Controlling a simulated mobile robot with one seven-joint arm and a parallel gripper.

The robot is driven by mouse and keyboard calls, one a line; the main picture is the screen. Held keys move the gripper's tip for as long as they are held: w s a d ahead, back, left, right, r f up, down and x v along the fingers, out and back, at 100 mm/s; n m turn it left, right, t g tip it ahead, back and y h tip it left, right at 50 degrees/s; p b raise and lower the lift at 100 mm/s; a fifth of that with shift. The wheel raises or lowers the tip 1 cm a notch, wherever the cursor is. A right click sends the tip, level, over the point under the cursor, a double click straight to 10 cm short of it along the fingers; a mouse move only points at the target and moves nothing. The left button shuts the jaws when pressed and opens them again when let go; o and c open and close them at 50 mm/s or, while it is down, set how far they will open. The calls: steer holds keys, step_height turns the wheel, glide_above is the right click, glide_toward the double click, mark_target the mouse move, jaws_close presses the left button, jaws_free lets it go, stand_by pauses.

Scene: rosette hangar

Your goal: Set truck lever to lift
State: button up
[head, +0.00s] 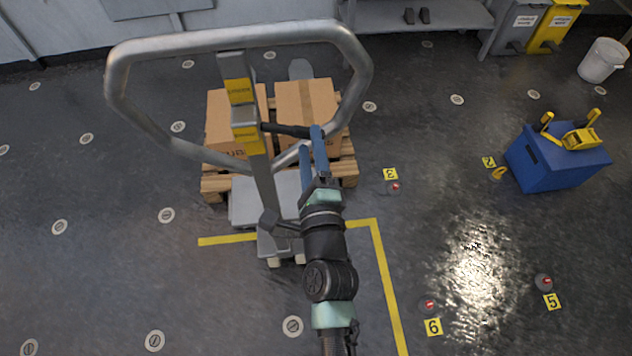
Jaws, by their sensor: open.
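The pallet truck (264,200) stands in the middle of the head view, with its big grey loop handle (230,38) towards me. A dark lever (286,129) sticks out to the right from the handle's column, beside the yellow labels. My gripper (311,140) is open, with its two blue fingers pointing away from me near the lever's right end. The lever's tip appears close to or between the fingers; I cannot tell whether they touch it. Any marking of the lever's positions is too small to read.
A wooden pallet (216,185) with cardboard boxes (304,103) stands behind the truck's column. Yellow floor tape (385,270) runs at the right. A blue box (555,170) with yellow tools and a white bucket (602,62) stand further right. Floor at the left is clear.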

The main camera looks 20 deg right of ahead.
steer(key=b+v, duration=0.2)
steer(key=v, duration=0.7)
steer(key=shift+s+r, duration=0.1)
